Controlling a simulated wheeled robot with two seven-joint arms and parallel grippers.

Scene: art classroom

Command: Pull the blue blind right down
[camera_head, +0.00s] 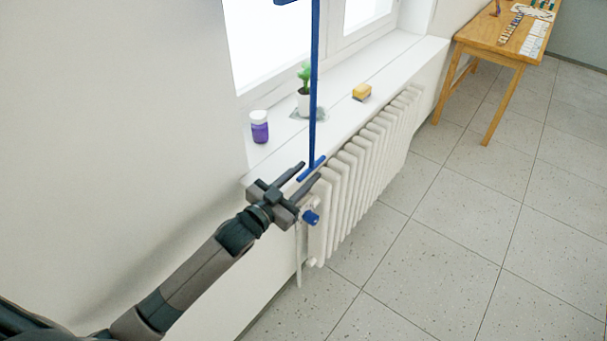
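A small part of the blue blind (286,2) seems to show at the top edge of the head view; the rest is out of frame. A thin blue rod (314,85) hangs from it, in front of the window, and ends in a short blue crossbar (317,163). My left gripper (311,172) is at this crossbar, its two fingers apart, pointing up and right. The crossbar's lower end appears between the fingertips; I cannot tell whether they touch it. My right gripper is not in view.
The white sill (385,72) holds a purple jar (259,128), a potted plant (304,100) and a yellow sponge (362,91). A white radiator (365,165) with a blue valve knob (311,217) is below. A wooden table (485,32) stands at the back right. The tiled floor is clear.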

